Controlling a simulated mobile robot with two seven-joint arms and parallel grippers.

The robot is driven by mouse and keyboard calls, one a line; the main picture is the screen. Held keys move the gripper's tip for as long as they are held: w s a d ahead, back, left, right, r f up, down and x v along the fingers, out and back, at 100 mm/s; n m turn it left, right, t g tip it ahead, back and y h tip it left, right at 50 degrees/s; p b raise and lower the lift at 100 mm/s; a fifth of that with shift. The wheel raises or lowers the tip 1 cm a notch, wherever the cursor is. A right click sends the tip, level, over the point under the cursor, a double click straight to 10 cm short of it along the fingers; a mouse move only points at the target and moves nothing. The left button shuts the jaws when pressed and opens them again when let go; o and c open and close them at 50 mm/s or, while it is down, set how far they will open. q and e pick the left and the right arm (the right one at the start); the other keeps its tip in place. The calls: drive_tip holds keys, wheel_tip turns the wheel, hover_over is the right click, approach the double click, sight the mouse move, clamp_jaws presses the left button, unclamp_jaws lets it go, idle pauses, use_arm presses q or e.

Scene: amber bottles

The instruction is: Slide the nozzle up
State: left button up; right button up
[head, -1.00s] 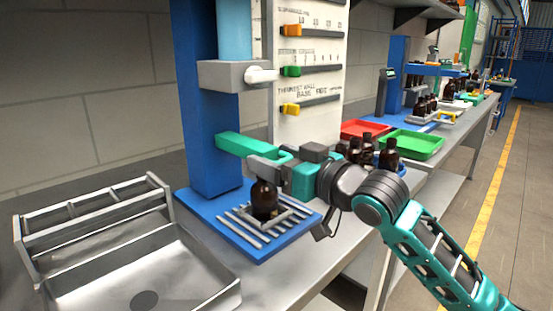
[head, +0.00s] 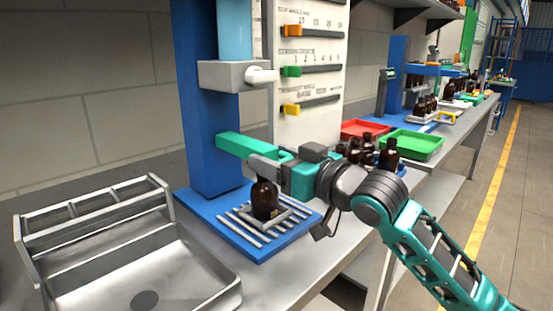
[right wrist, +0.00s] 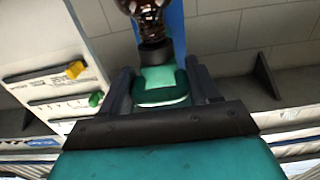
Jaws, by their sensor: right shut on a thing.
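The nozzle (head: 240,145) is a green arm reaching right from the blue column. My right gripper (head: 268,164) is at its outer end, just above the amber bottle (head: 264,200), which stands upright on the slatted blue base (head: 225,212). In the right wrist view, the fingers of the right gripper (right wrist: 163,92) lie on either side of a teal part of the nozzle (right wrist: 160,78), shut on it. The bottle with its dark cap (right wrist: 153,52) shows beyond, upside down in that view. My left gripper is not in view.
A grey clamp block (head: 232,76) with a white knob sits higher on the column. A panel with coloured sliders (head: 310,110) stands behind. A metal sink (head: 150,275) is at left. Several bottles (head: 388,154), a red tray (head: 362,129) and a green tray (head: 420,144) are at right.

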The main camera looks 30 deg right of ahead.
use_arm(q)
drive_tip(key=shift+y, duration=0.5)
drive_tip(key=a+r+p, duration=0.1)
drive_tip(key=p, duration=0.2)
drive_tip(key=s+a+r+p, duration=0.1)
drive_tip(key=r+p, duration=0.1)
drive_tip(key=p, duration=0.1)
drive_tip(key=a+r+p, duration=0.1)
drive_tip(key=p, duration=0.1)
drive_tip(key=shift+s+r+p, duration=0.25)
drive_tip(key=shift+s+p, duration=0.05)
drive_tip(key=shift+p, duration=0.1)
use_arm(e)
wheel_tip(320, 180, up, 8)
drive_tip(key=shift+d, duration=0.15)
drive_tip(key=o, duration=1.2)
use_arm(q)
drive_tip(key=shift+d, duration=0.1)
use_arm(e)
drive_tip(key=shift+o, duration=0.2)
drive_tip(key=shift+f, duration=0.1)
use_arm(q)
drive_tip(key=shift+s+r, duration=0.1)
use_arm(e)
drive_tip(key=shift+s, duration=0.1)
